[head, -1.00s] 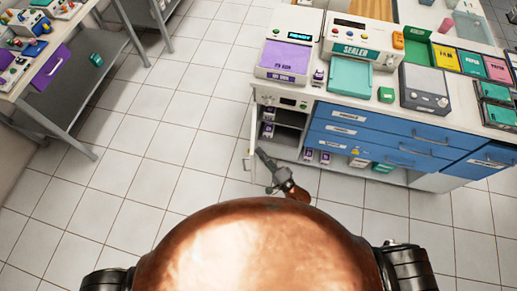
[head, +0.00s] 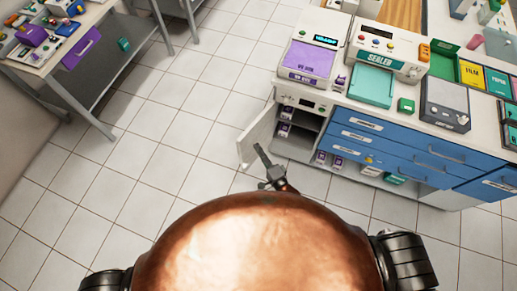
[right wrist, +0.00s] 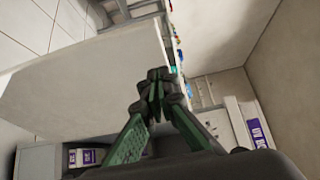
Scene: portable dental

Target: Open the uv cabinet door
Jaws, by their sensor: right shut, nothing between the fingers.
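The uv cabinet (head: 300,106) is the white compartment at the left end of the counter, below the purple-topped unit. Its white door (head: 258,138) stands open, swung out to the left on its left side, so the shelf inside shows. My right gripper (head: 259,149) is shut and empty, just in front of the opening and at the inner side of the door. In the right wrist view the shut fingertips (right wrist: 158,75) are beside the free edge of the door panel (right wrist: 85,85); I cannot tell whether they touch. My left gripper is not in view.
Small purple-and-white boxes (head: 284,122) are inside the cabinet. Blue drawers (head: 400,148) with handles are to its right. A sealer (head: 385,52) and other devices stand on the counter. A grey side table (head: 85,80) is at the left. The tiled floor between is clear.

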